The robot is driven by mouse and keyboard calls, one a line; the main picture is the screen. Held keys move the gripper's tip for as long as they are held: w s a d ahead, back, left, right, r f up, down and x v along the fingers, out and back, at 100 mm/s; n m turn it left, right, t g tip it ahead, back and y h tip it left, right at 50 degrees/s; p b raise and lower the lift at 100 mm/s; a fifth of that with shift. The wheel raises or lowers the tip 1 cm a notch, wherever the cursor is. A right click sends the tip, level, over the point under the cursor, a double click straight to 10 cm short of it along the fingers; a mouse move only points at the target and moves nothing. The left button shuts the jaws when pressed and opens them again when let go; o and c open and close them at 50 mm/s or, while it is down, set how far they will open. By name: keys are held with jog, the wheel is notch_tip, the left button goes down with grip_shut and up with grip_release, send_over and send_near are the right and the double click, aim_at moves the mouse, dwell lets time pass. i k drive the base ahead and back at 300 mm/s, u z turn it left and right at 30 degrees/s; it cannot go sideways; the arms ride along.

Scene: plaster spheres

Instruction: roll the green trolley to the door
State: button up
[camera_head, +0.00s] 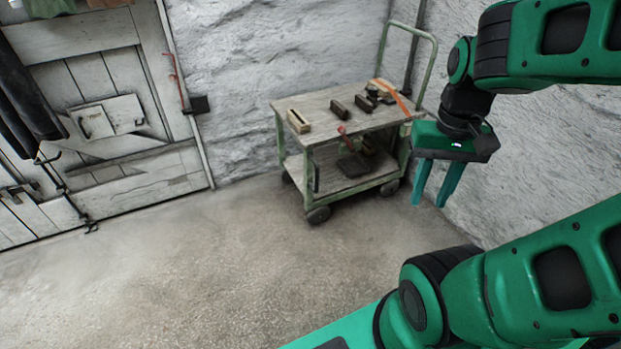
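The green trolley (300,148) stands in the corner against the rough white walls. It has a worn wooden top, a lower shelf, dark wheels and a tall green push handle (426,70) at its right back. Small dark blocks, a wooden box and an orange-handled tool lie on the top. The door (110,72), of pale worn planks, is at the left and looks closed. My gripper (429,200) hangs at the right, fingers pointing down with a gap between them and nothing visible in it. It appears to the right of the trolley; its distance from the handle is unclear.
The concrete floor (200,270) is clear between the trolley and the door. Dark and coloured cloths (22,100) hang at the upper left in front of the door. A red-handled lever (178,85) is on the wall beside the door. The wall is close behind my gripper.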

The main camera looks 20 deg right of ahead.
aim_at(313, 119)
jog(key=i, duration=0.9)
jog(key=z, duration=0.05)
